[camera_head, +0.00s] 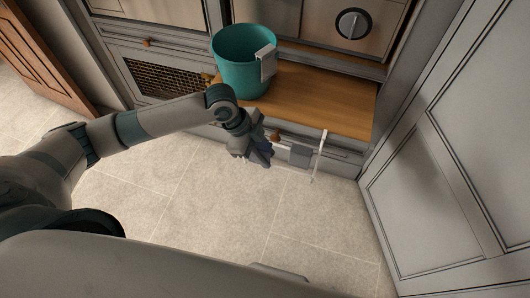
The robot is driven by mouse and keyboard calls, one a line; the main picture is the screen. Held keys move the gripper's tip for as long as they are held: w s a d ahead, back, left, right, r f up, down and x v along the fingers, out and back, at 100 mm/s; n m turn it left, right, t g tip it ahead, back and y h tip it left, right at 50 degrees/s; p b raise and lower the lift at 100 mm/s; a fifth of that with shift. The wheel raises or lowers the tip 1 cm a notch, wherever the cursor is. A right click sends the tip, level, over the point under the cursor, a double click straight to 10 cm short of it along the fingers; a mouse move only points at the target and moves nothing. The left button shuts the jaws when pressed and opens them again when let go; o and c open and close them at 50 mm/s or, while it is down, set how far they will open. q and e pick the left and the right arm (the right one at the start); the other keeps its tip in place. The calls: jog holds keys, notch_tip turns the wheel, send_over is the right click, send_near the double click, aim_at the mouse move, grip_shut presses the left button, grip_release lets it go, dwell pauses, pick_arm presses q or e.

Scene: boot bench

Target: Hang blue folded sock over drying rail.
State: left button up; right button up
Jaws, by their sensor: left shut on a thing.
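My left gripper (259,154) is in front of the bench and is shut on the blue folded sock (264,151). The sock looks dark blue and small, and the gripper hides part of it. The drying rail (321,154) is pale and thin and stands at the bench's front edge. The gripper and sock are at the rail's left end; I cannot tell whether the sock touches the rail. My right gripper is not in view.
A teal bucket (240,75) with a grey piece (267,62) over its rim stands on the wooden bench top (330,95). A grey panelled door (460,150) stands at the right. The tiled floor (215,205) in front is clear.

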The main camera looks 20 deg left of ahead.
pick_arm(q)
jog(key=shift+f, duration=0.2)
dwell(0.4)
notch_tip(320, 180, down, 10)
jog(key=b, duration=0.4)
jog(key=shift+r, duration=0.2)
dwell(1.8)
dwell(0.4)
jog(key=o, duration=1.1)
jog(key=shift+c, duration=0.2)
jog(key=shift+o, duration=0.2)
